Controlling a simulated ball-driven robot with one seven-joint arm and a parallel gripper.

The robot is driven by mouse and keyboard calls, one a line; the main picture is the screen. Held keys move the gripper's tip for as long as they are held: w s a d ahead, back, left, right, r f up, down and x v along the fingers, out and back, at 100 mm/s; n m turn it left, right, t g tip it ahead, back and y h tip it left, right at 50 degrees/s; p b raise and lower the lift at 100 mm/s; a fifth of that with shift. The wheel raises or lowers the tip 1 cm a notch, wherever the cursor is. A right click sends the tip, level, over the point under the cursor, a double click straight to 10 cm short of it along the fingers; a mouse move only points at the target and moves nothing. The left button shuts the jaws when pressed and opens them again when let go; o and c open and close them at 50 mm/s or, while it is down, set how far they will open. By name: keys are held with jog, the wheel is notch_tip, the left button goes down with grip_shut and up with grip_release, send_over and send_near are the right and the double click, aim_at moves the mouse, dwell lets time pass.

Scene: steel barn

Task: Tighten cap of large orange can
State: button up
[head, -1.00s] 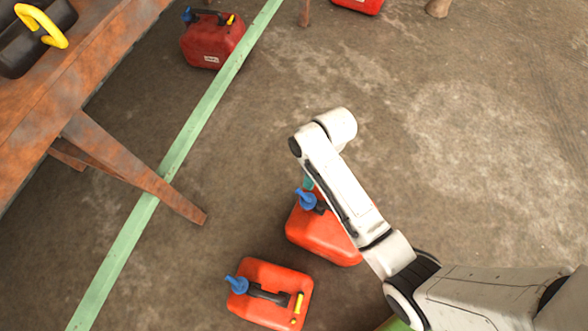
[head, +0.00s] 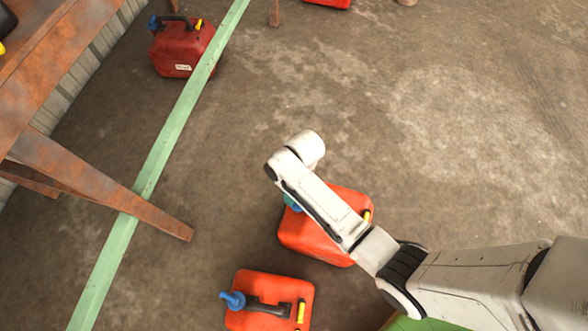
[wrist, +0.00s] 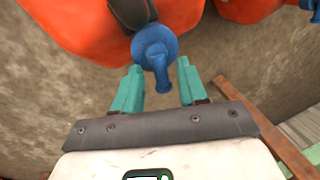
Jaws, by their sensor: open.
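An orange can (head: 318,245) stands on the floor under my arm in the head view. In the wrist view, the can (wrist: 90,25) fills the upper left, and its blue cap with a short spout (wrist: 157,50) faces my gripper (wrist: 159,70). My gripper is open, one teal finger on each side of the cap's spout. I cannot tell whether the fingers touch it. In the head view, teal fingers of my gripper (head: 292,202) show beside the arm, and the cap is hidden there. A second orange can (head: 250,317) with a blue cap (head: 233,299) stands nearer the bottom.
A dark red can (head: 180,52) stands at the upper left, near a green strip (head: 165,145) on the floor. A rusty table (head: 45,75) with a slanted leg (head: 100,190) is at the left. The concrete floor at the right (head: 470,120) is clear.

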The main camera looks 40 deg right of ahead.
grip_shut()
dwell(0.4)
jog(key=shift+r+m+p, duration=0.1)
jog(key=shift+m+p, duration=0.2)
jog(key=shift+p, duration=0.15)
jog(key=m+p, duration=0.2)
jog(key=p, duration=0.1)
jog(key=shift+d+r+m+t, duration=0.2)
jog(key=shift+d+m+t, duration=0.05)
jog(key=shift+m+t, duration=0.05)
jog(key=m+p, duration=0.3)
jog(key=shift+s+d+f+m+t, duration=0.1)
jog(key=shift+s+d+m+t, duration=0.1)
jog(key=shift+d+m+t, duration=0.1)
jog(key=m+p, duration=0.2)
jog(key=m, duration=0.1)
jog(key=m+p, duration=0.1)
jog(key=shift+s+d+t+h, duration=0.25)
jog(key=shift+t+h, duration=0.05)
jog(key=shift+t, duration=0.1)
jog(key=shift+s+d+f+m+p, duration=0.15)
jog(key=shift+m+p, duration=0.3)
jog(key=shift+m, duration=0.55)
jog(key=shift+s+m+p, duration=0.1)
jog(key=shift+m+p, duration=0.3)
jog(key=shift+m, duration=0.6)
jog(key=shift+t+h, duration=0.3)
